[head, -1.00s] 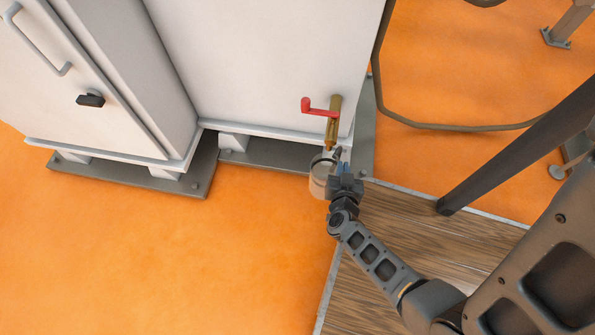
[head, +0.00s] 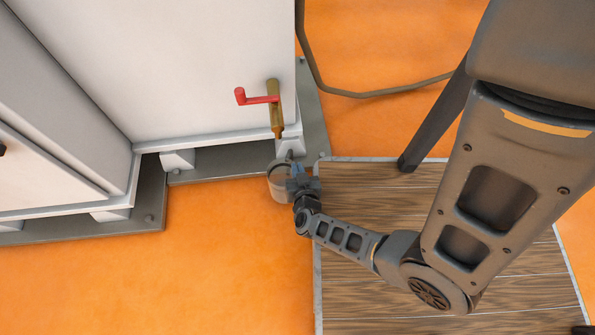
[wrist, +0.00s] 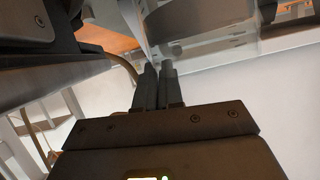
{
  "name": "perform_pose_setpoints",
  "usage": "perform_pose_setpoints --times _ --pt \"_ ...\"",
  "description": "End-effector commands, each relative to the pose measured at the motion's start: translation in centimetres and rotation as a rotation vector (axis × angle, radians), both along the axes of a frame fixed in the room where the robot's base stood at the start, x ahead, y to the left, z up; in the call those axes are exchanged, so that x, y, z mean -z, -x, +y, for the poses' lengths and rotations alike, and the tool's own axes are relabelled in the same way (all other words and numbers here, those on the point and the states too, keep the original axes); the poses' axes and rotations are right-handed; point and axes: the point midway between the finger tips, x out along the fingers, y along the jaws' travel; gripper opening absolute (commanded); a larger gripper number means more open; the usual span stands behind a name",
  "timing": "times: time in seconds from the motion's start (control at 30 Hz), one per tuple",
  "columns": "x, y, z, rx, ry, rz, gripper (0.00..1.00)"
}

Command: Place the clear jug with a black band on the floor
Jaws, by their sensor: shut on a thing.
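The clear jug (head: 279,184) is below the brass tap (head: 276,118) with the red handle, at the cabinet's lower right corner. My gripper (head: 294,180) is at the jug's right side, shut on it. In the wrist view, the closed fingers (wrist: 160,72) reach up to the jug (wrist: 200,22), whose curved wall and dark band show at the top. The jug looks upright. I cannot tell its exact height above the floor (head: 225,270).
The white cabinet (head: 210,60) stands on a grey plinth (head: 225,160) behind the jug. A wooden platform (head: 350,275) with a pale edge lies to the right under my arm. A dark post (head: 430,125) and a hose (head: 370,94) are further right. Orange floor is clear at front left.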

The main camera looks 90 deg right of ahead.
Motion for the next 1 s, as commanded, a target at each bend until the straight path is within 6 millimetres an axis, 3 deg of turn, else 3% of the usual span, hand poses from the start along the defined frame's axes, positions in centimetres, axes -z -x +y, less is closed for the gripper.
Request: perform_pose_setpoints --times 0.37,0.4,0.63,1.0 --pt "0.6 0.0 -0.1 0.0 0.001 -0.001 0.0" --pt "0.4 0.0 0.0 0.0 0.001 0.0 0.11" --pt "0.4 0.0 0.0 0.0 0.0 0.0 0.32" --pt "-0.6 0.0 0.0 -0.001 0.001 -0.001 0.32"
